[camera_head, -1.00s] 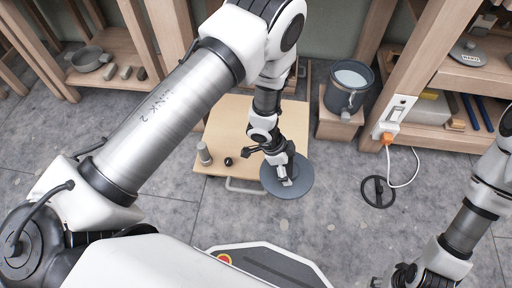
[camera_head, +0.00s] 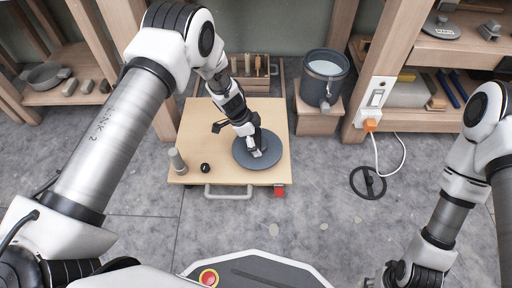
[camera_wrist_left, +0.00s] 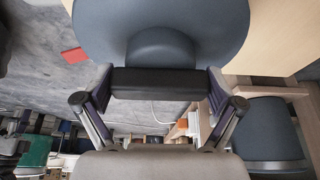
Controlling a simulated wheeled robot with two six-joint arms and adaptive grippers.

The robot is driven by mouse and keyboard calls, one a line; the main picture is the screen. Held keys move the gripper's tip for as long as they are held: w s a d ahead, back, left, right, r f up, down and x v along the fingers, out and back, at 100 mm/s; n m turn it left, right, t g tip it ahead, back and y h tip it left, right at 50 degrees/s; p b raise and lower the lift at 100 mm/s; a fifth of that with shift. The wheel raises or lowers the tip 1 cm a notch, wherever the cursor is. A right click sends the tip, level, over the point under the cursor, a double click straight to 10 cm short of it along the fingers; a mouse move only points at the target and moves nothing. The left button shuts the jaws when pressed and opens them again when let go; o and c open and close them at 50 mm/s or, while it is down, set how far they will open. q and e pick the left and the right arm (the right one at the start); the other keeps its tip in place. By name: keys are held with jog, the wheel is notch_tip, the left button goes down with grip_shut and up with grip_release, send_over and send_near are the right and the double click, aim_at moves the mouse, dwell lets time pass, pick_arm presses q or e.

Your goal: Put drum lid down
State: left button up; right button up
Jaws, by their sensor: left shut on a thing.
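The drum lid (camera_head: 257,150) is a flat blue-grey disc with a raised middle, seen over the front right of a pale wooden board (camera_head: 222,118). I cannot tell whether the lid touches the board. The grey drum (camera_head: 324,80) stands open on a wooden block to the right. My right gripper (camera_head: 392,274) is partly cut off at the bottom edge.
The board carries a grey cylinder (camera_head: 177,160) and a small black knob (camera_head: 205,168), with a metal handle (camera_head: 229,193) at its front. A black ring (camera_head: 368,183) and a white cable (camera_head: 391,168) lie on the floor. Wooden shelves (camera_head: 465,55) stand right.

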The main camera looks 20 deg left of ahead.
pick_arm(q)
jog(key=f+b, duration=0.3)
jog(key=f, duration=0.1)
jog(key=shift+w+a, duration=0.2)
jog(key=shift+w, duration=0.1)
jog(key=shift+r, duration=0.15)
jog(key=shift+c, duration=0.6)
jog(key=shift+r, duration=0.1)
jog(key=o, duration=1.1)
jog(key=shift+c, duration=0.2)
